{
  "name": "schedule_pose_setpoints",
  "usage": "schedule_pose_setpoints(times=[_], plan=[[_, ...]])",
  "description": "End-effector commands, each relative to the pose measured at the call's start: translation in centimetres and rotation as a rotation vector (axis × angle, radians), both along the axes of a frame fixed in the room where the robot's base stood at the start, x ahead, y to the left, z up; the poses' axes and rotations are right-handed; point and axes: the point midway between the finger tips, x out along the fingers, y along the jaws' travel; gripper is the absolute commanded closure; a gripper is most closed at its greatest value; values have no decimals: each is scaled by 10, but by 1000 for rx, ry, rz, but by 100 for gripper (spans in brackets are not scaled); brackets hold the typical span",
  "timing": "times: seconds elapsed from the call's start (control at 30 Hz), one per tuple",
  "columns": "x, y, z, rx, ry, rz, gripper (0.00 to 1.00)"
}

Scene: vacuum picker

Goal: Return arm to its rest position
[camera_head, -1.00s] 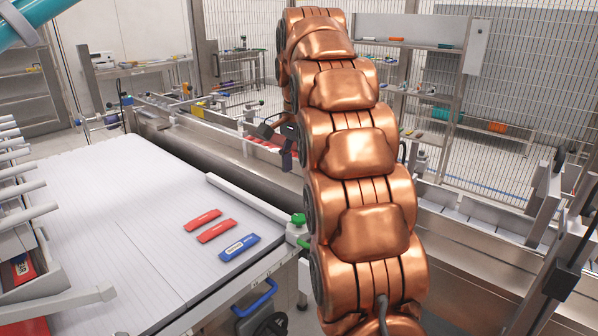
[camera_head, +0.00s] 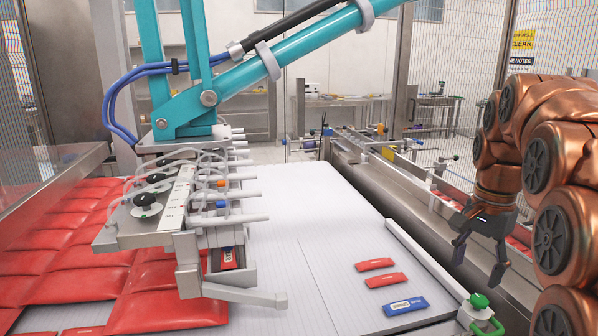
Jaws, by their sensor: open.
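My copper-coloured arm (camera_head: 565,170) stands at the right edge of the head view, bent over at the top. My gripper (camera_head: 480,262) hangs below the arm's wrist, pointing down. Its two dark fingers are spread apart with nothing between them. It is to the right of the white conveyor, over the metal channel beside it. Parts of the arm run out of the frame at the right.
Two red packets (camera_head: 375,264) (camera_head: 386,280) and a blue one (camera_head: 405,306) lie on the white ribbed conveyor (camera_head: 310,220). A teal-armed vacuum picker (camera_head: 180,200) stands over its left side. Red pouches (camera_head: 70,240) fill the left. A green knob (camera_head: 479,300) sits near the conveyor's front right corner.

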Motion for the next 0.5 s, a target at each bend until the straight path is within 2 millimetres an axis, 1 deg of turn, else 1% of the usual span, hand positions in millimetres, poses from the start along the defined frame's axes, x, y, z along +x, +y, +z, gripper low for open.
schedule_pose_setpoints(times=[0.03,0.1,0.17,0.3,0.37,0.5], plan=[[-10,11,1,4,7,46,36],[-23,25,-2,10,16,109,36],[-33,35,-4,12,18,163,36],[-62,59,-14,23,34,291,36],[-73,67,-18,26,35,346,36],[-106,88,-30,39,53,475,36]])
